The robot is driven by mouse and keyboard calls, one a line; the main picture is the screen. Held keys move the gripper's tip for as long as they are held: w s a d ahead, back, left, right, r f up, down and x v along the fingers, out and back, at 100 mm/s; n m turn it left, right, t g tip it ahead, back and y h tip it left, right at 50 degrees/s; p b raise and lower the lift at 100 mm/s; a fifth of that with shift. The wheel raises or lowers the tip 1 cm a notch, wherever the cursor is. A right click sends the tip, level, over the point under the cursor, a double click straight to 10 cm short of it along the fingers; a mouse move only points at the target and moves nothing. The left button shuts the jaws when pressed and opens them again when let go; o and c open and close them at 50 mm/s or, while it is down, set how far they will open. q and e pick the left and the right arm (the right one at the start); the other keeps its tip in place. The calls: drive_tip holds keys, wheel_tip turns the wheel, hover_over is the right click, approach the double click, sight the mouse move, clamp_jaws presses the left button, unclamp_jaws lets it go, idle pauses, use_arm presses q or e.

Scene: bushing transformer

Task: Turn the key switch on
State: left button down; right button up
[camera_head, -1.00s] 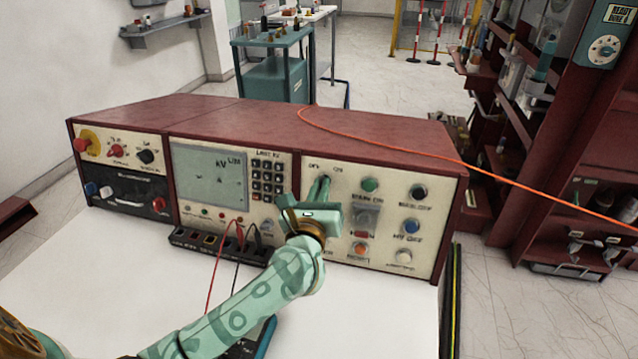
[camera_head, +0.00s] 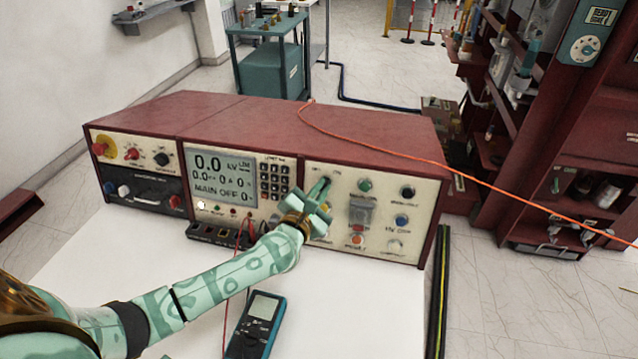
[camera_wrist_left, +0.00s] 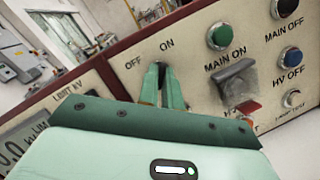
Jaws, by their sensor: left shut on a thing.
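The key switch is on the right section of the red instrument cabinet's front panel (camera_head: 300,215), below the labels OFF and ON. In the left wrist view, its dark upper part (camera_wrist_left: 159,66) shows between my fingertips. My left gripper (camera_head: 323,184) is shut on it; the fingers also show in the left wrist view (camera_wrist_left: 161,88). The fingers and palm hide most of the switch, so its exact angle is hard to tell. The display (camera_head: 222,178) is lit and reads 0.0 kV and MAIN OFF.
The green MAIN ON button (camera_head: 365,185), a grey flip cover (camera_head: 361,210) and the blue HV OFF button (camera_head: 401,221) are right of the gripper. A multimeter (camera_head: 258,322) lies on the white table. An orange cable (camera_head: 420,156) crosses the cabinet's top.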

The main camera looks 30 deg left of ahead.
use_arm(q)
drive_tip(key=shift+m+h+p, duration=0.3)
drive_tip(key=shift+m+p, duration=0.2)
drive_tip(key=shift+m, duration=0.2)
drive_tip(key=shift+f, duration=0.1)
drive_tip(key=c, duration=1.6)
unclamp_jaws()
drive_tip(key=s+p, duration=0.1)
drive_tip(key=s, duration=1.5)
drive_tip(key=shift+s+d+p, duration=0.15)
drive_tip(key=shift+s+p, duration=0.05)
drive_tip(key=shift+p, duration=0.1)
